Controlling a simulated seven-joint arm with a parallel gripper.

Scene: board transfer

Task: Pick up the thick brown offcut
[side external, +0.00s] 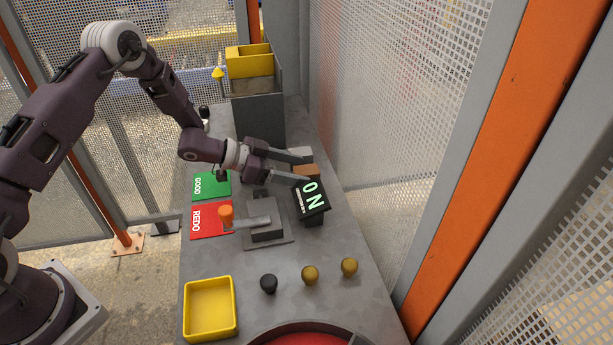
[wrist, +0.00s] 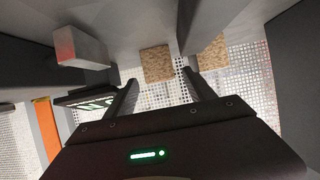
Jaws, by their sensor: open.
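A brown block (side external: 305,170) lies on the grey bench beside the lit sign in the side external view. My gripper (side external: 311,168) reaches over it from the left, its two fingers apart and empty. The wrist view shows two speckled brown pieces: one (wrist: 157,63) in line with the gap between the fingertips (wrist: 160,76), another (wrist: 212,52) just beyond the right finger. I cannot tell from these frames which piece is thicker, or whether a finger touches either.
The black sign (side external: 312,201) stands close to the lower finger. A pale grey block (side external: 301,152) lies by the upper finger. A lever fixture (side external: 267,221), green pad (side external: 212,185) and red pad (side external: 210,219) are nearby. A tall grey bin (side external: 258,120) stands behind. A yellow tray (side external: 210,308) is in front.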

